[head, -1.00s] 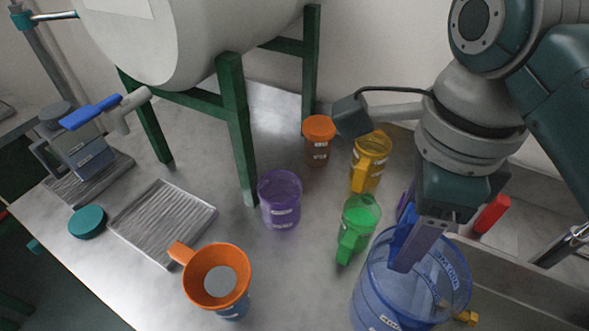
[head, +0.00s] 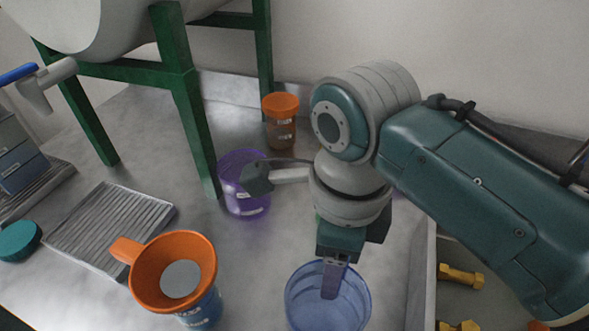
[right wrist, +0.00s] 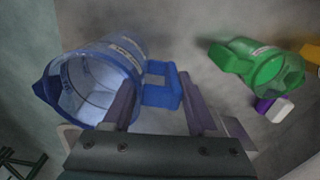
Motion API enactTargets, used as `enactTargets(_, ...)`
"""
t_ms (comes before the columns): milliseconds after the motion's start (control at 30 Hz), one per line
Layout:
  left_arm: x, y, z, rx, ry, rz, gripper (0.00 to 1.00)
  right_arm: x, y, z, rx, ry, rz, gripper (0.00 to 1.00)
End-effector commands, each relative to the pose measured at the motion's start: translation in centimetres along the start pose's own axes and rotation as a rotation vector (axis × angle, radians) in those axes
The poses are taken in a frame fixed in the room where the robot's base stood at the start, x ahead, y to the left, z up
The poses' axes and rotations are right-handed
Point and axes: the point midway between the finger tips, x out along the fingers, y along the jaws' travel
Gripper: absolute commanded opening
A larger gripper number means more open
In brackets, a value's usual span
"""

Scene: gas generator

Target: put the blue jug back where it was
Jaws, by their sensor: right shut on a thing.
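The blue jug (head: 308,302) is a see-through jug at the bottom middle of the head view, cut by the frame edge. My right gripper (head: 335,282) reaches down to it from above. In the right wrist view the jug (right wrist: 100,72) lies on the left, and its blue handle (right wrist: 160,88) sits between the fingers of my right gripper (right wrist: 162,108), which is shut on it. I cannot tell whether the jug's base touches the table. My left gripper is not in view.
A purple jug (head: 243,190), an orange-lidded jar (head: 280,122) and an orange funnel (head: 140,268) on a blue vessel stand left of the jug. A green jug (right wrist: 262,68) shows in the wrist view. A grey bin (head: 424,270) with yellow bolts (head: 461,274) is on the right.

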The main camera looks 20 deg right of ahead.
Motion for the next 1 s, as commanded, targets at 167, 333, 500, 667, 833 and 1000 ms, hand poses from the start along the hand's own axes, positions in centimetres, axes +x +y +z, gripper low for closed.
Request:
enactTargets(167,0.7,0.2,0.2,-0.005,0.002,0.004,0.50,1.8,-0.1,0.0,0.000,0.001,-0.001,0.00)
enactTargets(333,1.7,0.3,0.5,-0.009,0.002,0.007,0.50,4.4,0.0,0.0,0.001,0.001,0.000,0.00)
enactTargets(500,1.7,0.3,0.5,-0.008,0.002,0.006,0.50,4.9,0.0,0.1,0.001,-0.001,-0.001,0.00)
enactTargets(667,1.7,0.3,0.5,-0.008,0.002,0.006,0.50,4.8,0.0,0.1,0.000,-0.001,-0.001,0.00)
enactTargets(833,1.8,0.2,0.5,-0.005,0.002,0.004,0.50,5.1,0.0,0.0,0.000,-0.001,-0.001,0.63)
enactTargets(1000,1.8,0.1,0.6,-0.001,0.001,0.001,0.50,5.1,0.0,0.0,0.000,-0.001,-0.001,0.82)
